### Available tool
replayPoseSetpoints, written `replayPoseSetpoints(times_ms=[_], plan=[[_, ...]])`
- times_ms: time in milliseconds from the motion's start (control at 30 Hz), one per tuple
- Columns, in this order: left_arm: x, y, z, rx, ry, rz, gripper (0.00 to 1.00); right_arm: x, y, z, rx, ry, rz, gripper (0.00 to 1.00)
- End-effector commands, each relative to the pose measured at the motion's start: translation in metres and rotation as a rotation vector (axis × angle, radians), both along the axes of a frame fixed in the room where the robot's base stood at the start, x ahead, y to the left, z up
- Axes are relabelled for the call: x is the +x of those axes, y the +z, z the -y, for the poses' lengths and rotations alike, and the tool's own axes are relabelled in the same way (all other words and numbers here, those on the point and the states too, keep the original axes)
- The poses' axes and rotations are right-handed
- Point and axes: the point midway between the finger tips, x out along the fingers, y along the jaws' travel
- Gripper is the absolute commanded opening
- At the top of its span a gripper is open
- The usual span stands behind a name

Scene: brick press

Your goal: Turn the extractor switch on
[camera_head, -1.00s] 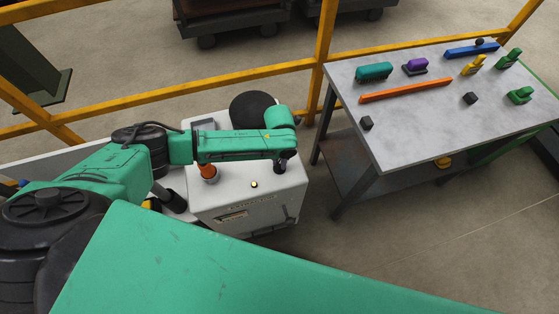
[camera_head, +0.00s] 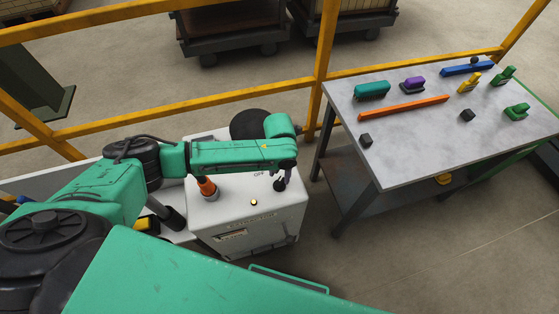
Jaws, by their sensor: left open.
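The extractor (camera_head: 228,212) is a white box in the middle of the view, with a lettered label on its front. Dark "OFF" lettering shows on its top, just left of my left gripper. My left gripper (camera_head: 280,184) is dark and small, at the end of the green arm, over the right part of the box top. It is open. The switch itself cannot be told apart from the dark gripper parts there, and whether they touch cannot be told. My right gripper is out of view.
A grey table (camera_head: 420,150) with several coloured tools and bars stands to the right. Yellow railings (camera_head: 200,119) run behind. Bare floor lies between extractor and table.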

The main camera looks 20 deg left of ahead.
Motion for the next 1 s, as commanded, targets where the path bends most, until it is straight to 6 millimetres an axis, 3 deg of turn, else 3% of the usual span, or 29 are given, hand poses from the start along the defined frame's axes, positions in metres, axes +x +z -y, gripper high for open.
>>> replayPoseSetpoints(times_ms=[200,400,1000], plan=[[0.002,0.065,0.000,-0.002,-0.002,0.007,0.53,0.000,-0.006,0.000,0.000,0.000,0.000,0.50],[0.001,0.105,0.000,-0.002,-0.001,0.004,0.53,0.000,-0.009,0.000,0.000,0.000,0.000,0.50],[0.000,0.112,0.000,0.000,-0.001,0.002,0.53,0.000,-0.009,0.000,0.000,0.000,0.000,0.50]])
